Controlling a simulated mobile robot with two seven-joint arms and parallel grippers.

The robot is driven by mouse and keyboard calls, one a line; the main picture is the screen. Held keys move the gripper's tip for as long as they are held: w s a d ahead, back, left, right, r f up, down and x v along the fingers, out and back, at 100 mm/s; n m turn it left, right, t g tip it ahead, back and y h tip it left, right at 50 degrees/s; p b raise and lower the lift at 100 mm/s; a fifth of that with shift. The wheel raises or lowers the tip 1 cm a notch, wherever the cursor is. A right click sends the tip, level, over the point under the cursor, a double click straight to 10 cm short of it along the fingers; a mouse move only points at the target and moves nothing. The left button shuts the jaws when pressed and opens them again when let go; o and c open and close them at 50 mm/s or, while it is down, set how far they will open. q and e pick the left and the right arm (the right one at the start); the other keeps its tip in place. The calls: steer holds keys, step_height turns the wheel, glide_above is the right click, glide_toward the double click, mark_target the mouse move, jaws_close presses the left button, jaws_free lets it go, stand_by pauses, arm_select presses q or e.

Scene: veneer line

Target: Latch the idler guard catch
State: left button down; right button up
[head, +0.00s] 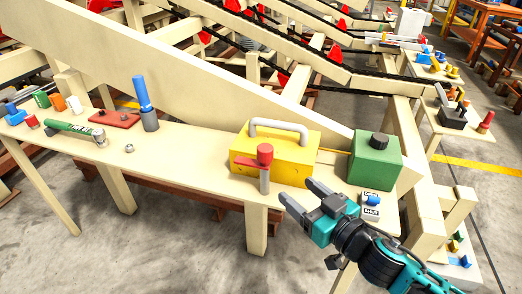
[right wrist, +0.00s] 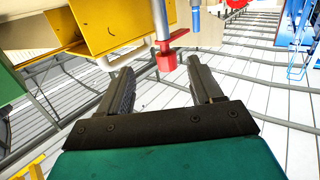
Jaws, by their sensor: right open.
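A yellow box guard (head: 290,160) with a grey bar handle (head: 280,127) stands on the bench. At its front is a red catch lever (head: 263,156) on a short grey post (head: 264,182), its arm pointing left across the box. The red lever (right wrist: 167,60) also shows in the right wrist view, just beyond and between my fingertips. My right gripper (head: 299,190) is open and empty, to the right of the post and apart from it in the head view. A switch block (head: 370,207) labelled "SHUT" with a blue knob sits right of my gripper. My left gripper is not in view.
A green box (head: 375,160) with a black cap stands right of the guard. The bench top (head: 190,155) between is mostly clear. A sloping cream beam runs behind.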

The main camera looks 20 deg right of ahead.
mark_target(260, 149)
steer(key=shift+n+y, duration=0.4)
steer(key=shift+y, duration=0.4)
steer(key=r+x, duration=0.1)
steer(key=x, duration=0.3)
steer(key=r+x, duration=0.1)
steer(key=x, duration=0.4)
steer(key=r+p+x, duration=0.1)
steer(key=x, duration=0.4)
steer(key=shift+w+d+r, duration=0.1)
steer(key=shift+w+d, duration=0.05)
steer(key=shift+w, duration=0.05)
jaws_close()
